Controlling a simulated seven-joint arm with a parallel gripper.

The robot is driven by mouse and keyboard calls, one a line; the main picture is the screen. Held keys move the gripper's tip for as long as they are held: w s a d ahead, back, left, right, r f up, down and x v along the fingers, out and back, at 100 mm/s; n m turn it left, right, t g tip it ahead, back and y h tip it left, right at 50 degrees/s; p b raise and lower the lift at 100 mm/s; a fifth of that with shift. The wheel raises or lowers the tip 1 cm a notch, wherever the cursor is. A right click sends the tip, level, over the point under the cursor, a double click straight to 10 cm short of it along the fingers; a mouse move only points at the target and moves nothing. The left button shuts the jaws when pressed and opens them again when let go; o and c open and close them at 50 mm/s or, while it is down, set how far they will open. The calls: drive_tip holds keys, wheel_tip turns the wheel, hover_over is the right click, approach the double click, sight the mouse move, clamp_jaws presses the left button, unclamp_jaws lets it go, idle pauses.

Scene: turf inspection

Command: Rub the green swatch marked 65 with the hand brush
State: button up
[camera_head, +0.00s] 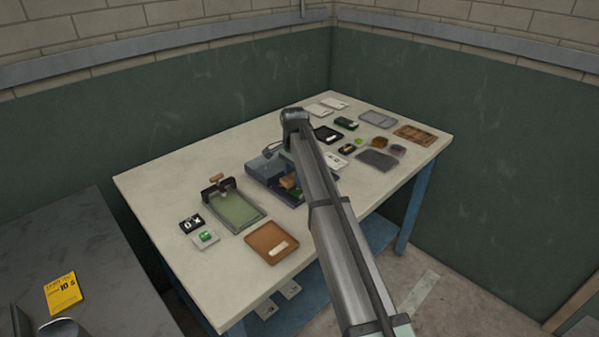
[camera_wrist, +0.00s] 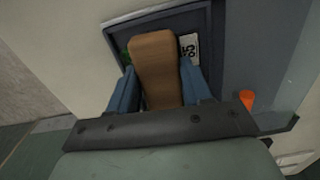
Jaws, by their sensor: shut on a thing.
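My gripper (camera_wrist: 158,84) is shut on the brown wooden back of the hand brush (camera_wrist: 155,55), with a blue finger on each side. The brush also shows in the head view (camera_head: 288,181), partly behind my arm. In the wrist view, the brush is over a dark-framed tray (camera_wrist: 117,34) with a white label reading 65 (camera_wrist: 188,46) at its right. A sliver of green (camera_wrist: 125,57) shows left of the brush; the rest of the swatch is hidden by brush and fingers. I cannot tell whether the bristles touch it.
On the pale table (camera_head: 160,190), a green tray with a clamp (camera_head: 236,212) and a brown tray (camera_head: 271,243) lie left of my arm. A black card (camera_head: 191,224) is at the left. Several small pieces and a brown tray (camera_head: 415,135) lie to the right.

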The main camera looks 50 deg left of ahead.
sight(291, 182)
drive_tip(key=s, duration=0.2)
drive_tip(key=shift+s, duration=0.3)
drive_tip(key=shift+s+d, duration=0.2)
drive_tip(key=shift+w+d, duration=0.2)
drive_tip(key=shift+w, duration=3.05)
drive_tip(key=shift+s+d, duration=0.1)
drive_tip(key=shift+d, duration=0.4)
drive_tip(key=shift+s, duration=2.95)
drive_tip(key=shift+s+r, duration=0.1)
drive_tip(key=shift+s, duration=0.1)
drive_tip(key=shift+w+r, duration=0.1)
drive_tip(key=shift+r, duration=3.9)
